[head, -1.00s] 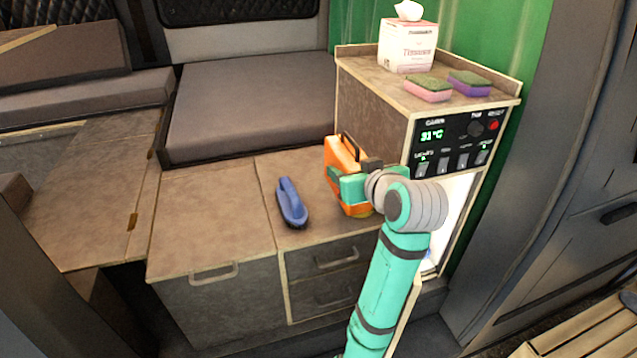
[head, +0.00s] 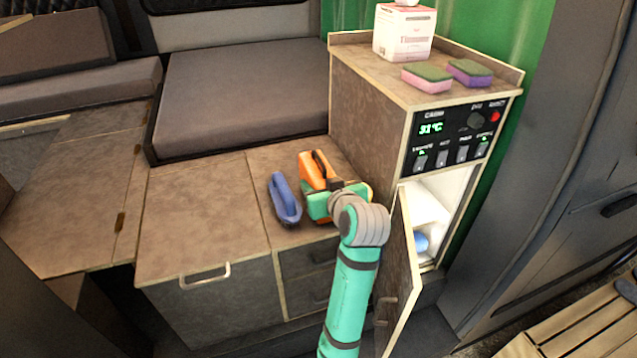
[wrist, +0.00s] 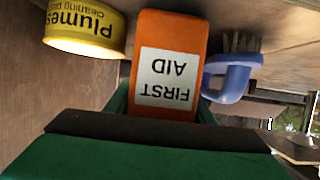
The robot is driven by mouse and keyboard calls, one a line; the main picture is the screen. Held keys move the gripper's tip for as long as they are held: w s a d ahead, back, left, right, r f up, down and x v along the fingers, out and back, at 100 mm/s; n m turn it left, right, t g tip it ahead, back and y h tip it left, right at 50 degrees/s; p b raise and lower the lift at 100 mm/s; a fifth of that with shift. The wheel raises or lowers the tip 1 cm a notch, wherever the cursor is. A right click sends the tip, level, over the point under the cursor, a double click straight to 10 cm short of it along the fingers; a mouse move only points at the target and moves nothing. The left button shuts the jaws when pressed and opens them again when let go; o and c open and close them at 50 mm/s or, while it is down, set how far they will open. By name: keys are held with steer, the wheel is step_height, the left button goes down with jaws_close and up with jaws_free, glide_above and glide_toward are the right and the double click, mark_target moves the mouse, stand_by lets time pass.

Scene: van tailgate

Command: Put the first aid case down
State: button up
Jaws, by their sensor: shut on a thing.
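The orange first aid case (head: 311,167) with a dark handle is over the brown worktop (head: 200,215), just right of the blue brush (head: 284,199). My gripper (head: 330,200) is shut on the case from the near side. In the wrist view, the case (wrist: 168,55) sits between my gripper's green fingers (wrist: 163,108), its white FIRST AID label upside down. The blue brush (wrist: 232,78) is close beside it there. I cannot tell whether the case's base touches the worktop; its lower part is hidden by my gripper.
A yellow tin (wrist: 85,28) stands on the case's other side in the wrist view. A cabinet (head: 370,105) rises to the right, bearing a tissue box (head: 403,35) and two sponges (head: 427,78). Its door (head: 400,275) hangs open. The worktop left of the brush is clear.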

steer(key=shift+s+a, duration=0.1)
steer(key=shift+s, duration=0.1)
steer(key=shift+f, duration=0.15)
steer(key=o, duration=1.4)
steer(key=shift+w+f, duration=0.1)
steer(key=shift+r, duration=0.25)
steer(key=v, duration=1.2)
